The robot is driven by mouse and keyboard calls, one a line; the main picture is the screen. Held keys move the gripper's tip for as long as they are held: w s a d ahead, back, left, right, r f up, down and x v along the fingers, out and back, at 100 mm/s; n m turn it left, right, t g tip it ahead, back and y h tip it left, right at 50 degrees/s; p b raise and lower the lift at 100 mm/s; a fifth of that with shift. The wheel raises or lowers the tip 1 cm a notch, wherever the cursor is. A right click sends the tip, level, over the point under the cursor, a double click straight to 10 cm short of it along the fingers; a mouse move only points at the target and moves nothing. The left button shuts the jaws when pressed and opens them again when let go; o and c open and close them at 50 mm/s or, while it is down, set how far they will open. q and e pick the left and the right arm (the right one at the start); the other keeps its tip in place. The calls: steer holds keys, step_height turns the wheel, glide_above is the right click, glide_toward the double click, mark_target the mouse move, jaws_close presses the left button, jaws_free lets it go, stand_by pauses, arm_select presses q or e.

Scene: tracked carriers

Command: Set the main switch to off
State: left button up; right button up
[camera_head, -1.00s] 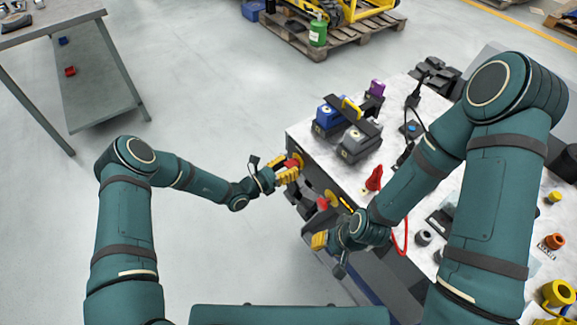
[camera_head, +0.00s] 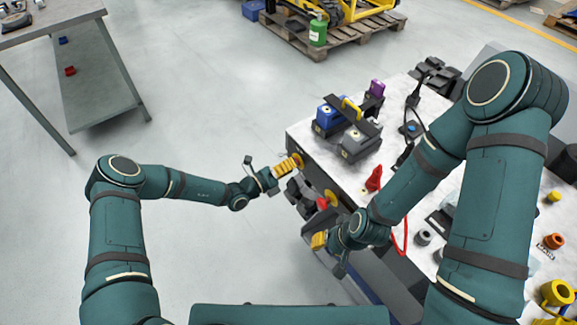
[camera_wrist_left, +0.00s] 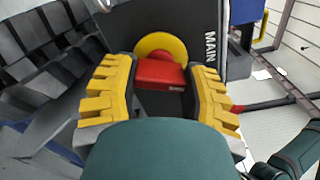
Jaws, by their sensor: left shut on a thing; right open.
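The main switch has a red handle (camera_wrist_left: 158,75) on a round yellow disc (camera_wrist_left: 160,45). A "MAIN" label (camera_wrist_left: 210,32) stands beside it on the dark panel. The handle lies across the reading direction of the label. My left gripper (camera_wrist_left: 160,90) is shut on the red handle, with one yellow finger on each side. In the head view my left gripper (camera_head: 289,166) is at the bench's front face, and the yellow disc (camera_head: 298,160) shows just past its fingertips. The handle is hidden there. My right gripper (camera_head: 319,240) is open, lower down, before the bench front.
Another red knob (camera_head: 322,203) on a yellow disc sits on the front panel between my grippers. Open floor lies to the left.

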arm_select(q)
steer(key=shift+n, duration=2.3)
steer(key=o, duration=1.2)
steer(key=v, duration=1.2)
